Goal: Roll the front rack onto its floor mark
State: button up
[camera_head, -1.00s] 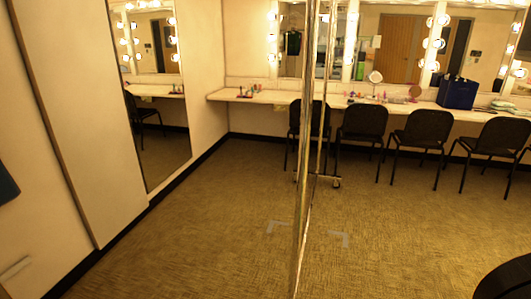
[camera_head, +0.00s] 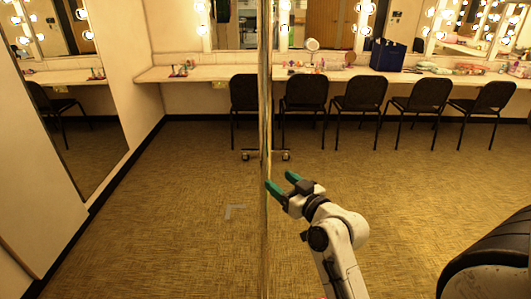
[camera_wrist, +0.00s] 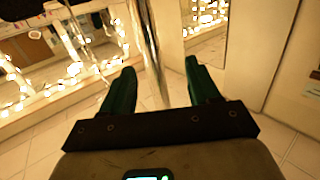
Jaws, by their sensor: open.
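The front rack shows nearly edge-on in the head view as a tall thin upright post (camera_head: 264,90) running from the top of the picture to the bottom. A grey corner of the floor mark (camera_head: 235,211) lies on the carpet just left of the post; any other corner is hidden. My gripper (camera_head: 280,182) is open, with teal fingers, at the post's right side, its left fingertip overlapping the post. In the wrist view a shiny metal post (camera_wrist: 150,45) stands in the gap between the open fingers (camera_wrist: 158,68). I cannot tell whether they touch it.
Casters (camera_head: 286,156) show farther back, near the row of black chairs (camera_head: 304,92) along the lit counter (camera_head: 190,73). A wall mirror (camera_head: 72,110) stands at left. A dark rounded object (camera_head: 490,260) fills the lower right. Open carpet lies between.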

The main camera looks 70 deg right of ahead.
aim_at(269, 161)
jog(key=shift+h, duration=0.4)
jog(key=p+x, duration=0.1)
jog(key=x, duration=0.2)
jog(key=r+p+x, duration=0.1)
jog(key=x, duration=0.3)
jog(key=d+p+x, duration=0.1)
jog(key=x, duration=0.2)
jog(key=shift+s+d+r, duration=0.15)
jog(key=shift+d+r, duration=0.05)
jog(key=shift+d, duration=0.1)
grip_shut()
